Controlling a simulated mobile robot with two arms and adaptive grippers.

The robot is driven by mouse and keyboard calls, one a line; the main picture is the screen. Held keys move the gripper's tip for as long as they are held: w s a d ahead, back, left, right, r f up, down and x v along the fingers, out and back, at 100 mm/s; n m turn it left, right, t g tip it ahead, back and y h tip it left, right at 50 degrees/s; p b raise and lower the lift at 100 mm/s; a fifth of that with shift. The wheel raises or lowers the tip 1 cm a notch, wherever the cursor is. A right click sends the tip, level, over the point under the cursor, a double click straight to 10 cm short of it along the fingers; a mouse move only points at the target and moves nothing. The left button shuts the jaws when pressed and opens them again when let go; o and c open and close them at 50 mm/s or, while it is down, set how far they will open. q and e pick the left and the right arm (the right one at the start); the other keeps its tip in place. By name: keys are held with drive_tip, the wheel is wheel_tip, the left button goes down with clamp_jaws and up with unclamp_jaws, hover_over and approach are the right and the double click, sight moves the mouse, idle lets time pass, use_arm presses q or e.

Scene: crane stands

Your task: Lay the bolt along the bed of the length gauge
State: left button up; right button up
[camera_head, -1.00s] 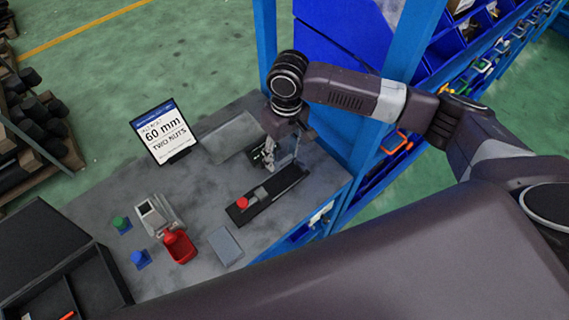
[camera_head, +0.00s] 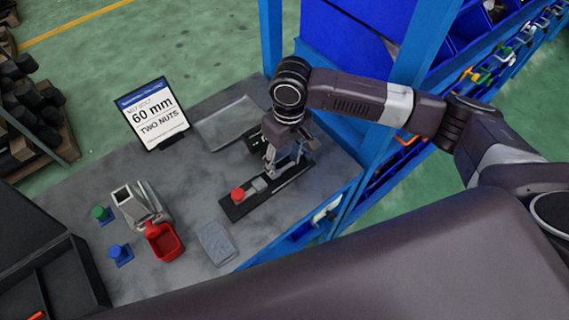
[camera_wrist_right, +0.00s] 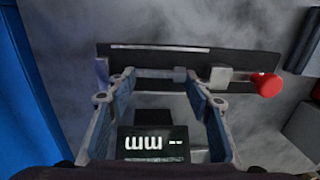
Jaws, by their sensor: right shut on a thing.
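The length gauge is a long black bed (camera_head: 289,179) with a red knob (camera_head: 238,195) and a grey block beside the knob. In the right wrist view its bed (camera_wrist_right: 230,60) runs across the top, with the red knob (camera_wrist_right: 267,84) at the right. My right gripper (camera_head: 286,163) is over the gauge, pointing down. Its fingers are apart but shut on a small grey piece, seemingly the bolt (camera_wrist_right: 160,73), which lies roughly parallel to the bed. I cannot tell whether it touches the bed. In the head view the bolt is hidden. My left gripper is out of view.
A sign (camera_head: 152,113) reads 60 mm, two nuts. A grey tray (camera_head: 228,123), a red bin (camera_head: 164,243), a grey plate (camera_head: 216,243) and green (camera_head: 100,213) and blue (camera_head: 119,252) pieces share the bench. A blue rack post stands at the right.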

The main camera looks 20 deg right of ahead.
sight(285, 166)
drive_tip(key=shift+w, duration=0.1)
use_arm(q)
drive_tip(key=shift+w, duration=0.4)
use_arm(e)
drive_tip(key=o, duration=0.7)
drive_tip(key=shift+f, duration=0.1)
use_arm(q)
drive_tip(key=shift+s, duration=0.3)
use_arm(e)
drive_tip(key=shift+o, duration=1)
drive_tip(key=shift+r+p, duration=0.35)
use_arm(q)
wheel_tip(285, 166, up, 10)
drive_tip(key=p, duration=0.9)
drive_tip(key=shift+p, duration=0.4)
use_arm(e)
wheel_tip(285, 166, up, 12)
drive_tip(key=shift+d+f, duration=0.25)
drive_tip(key=shift+d, duration=0.15)
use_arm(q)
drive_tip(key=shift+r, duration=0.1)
use_arm(e)
drive_tip(key=shift+w, duration=0.1)
